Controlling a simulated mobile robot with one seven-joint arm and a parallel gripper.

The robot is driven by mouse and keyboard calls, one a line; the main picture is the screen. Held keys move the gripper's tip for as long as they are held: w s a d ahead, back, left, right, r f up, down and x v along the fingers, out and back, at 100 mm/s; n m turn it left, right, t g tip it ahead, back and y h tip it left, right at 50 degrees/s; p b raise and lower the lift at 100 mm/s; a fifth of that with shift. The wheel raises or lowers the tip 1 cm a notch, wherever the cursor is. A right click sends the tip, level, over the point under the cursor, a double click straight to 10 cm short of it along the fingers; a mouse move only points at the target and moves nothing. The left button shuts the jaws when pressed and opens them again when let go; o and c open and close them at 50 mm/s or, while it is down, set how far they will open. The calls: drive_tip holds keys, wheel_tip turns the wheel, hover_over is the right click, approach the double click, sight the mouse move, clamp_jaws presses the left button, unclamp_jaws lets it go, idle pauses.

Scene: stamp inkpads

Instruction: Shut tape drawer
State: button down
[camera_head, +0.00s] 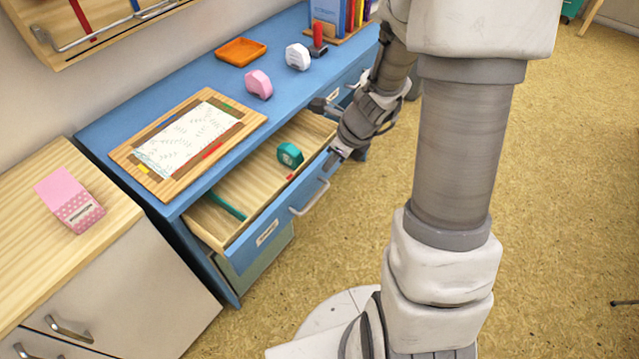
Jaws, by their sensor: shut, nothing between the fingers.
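The tape drawer (262,232) in the blue desk stands pulled open, with its wooden inside showing. It has a blue front with a pale label and a light bar handle (310,197). A teal tape dispenser (289,154) lies inside, with a small red item near it and a green item at the left end. My gripper (334,158) is at the right end of the drawer front, close to its top edge. Its fingers are shut and hold nothing. I cannot tell whether they touch the drawer front.
On the blue desk (130,107) are a wooden board with paper (190,140), pink (258,84) and white (298,57) dispensers, an orange tray (241,51) and books. A wooden-topped cabinet (100,250) with a pink box (69,201) adjoins at left.

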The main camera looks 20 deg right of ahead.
drive_tip(key=shift+m, duration=0.3)
drive_tip(key=b+x, duration=0.1)
drive_tip(key=x, duration=0.2)
drive_tip(key=b+x, duration=0.2)
drive_tip(key=x, duration=0.2)
drive_tip(key=b+x, duration=0.2)
drive_tip(key=x, duration=0.1)
drive_tip(key=shift+s+d+f, duration=0.2)
drive_tip(key=shift+d+f, duration=0.05)
drive_tip(key=shift+f, duration=0.25)
drive_tip(key=shift+a, duration=0.1)
